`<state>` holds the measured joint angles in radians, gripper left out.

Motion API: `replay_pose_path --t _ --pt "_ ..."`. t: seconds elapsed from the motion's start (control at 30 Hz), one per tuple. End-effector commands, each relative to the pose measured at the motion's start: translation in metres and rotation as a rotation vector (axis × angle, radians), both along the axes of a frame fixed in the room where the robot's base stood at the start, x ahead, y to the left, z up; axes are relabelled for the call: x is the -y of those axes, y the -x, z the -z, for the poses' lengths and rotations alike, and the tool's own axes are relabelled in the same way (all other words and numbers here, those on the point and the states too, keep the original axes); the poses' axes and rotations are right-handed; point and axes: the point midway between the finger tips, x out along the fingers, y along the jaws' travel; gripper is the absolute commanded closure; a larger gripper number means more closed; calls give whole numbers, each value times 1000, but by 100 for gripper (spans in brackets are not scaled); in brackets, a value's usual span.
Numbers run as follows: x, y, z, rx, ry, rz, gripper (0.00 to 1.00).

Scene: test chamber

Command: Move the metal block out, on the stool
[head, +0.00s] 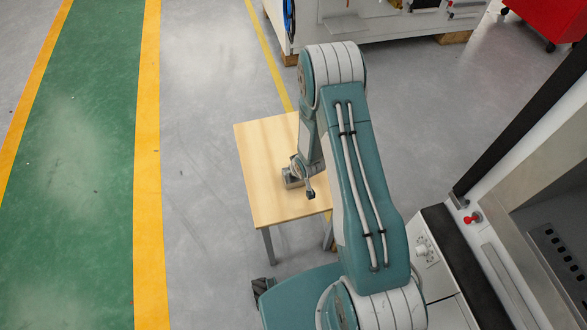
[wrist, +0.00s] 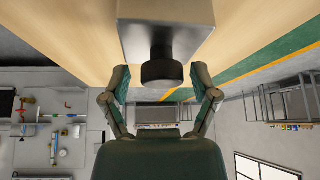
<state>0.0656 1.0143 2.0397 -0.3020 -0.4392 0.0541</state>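The stool (head: 262,140) has a light wooden square top and grey legs, in the middle of the head view. The metal block (head: 289,178) is small and grey and sits on the stool top near its right side, partly hidden by my gripper. In the wrist view the metal block (wrist: 165,14) fills the top middle, with a round black knob (wrist: 162,73) sticking out toward me. My gripper (wrist: 160,82) is open. Its two fingers stand on either side of the knob, with visible gaps. The knob's depth between the fingertips is hard to tell.
A machine with a dark opening (head: 550,225) and a red button (head: 473,217) stands at the right. A white bench (head: 400,25) is at the back and a red cabinet (head: 550,18) at the top right. The grey floor left of the stool is clear.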

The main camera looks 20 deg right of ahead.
Motion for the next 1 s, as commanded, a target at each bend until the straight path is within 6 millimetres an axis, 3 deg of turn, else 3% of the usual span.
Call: replay_pose_path --t 0.43,1.0 --pt "0 2 -6 0 0 -1 16" --pt "9 47 -85 1 1 0 16"
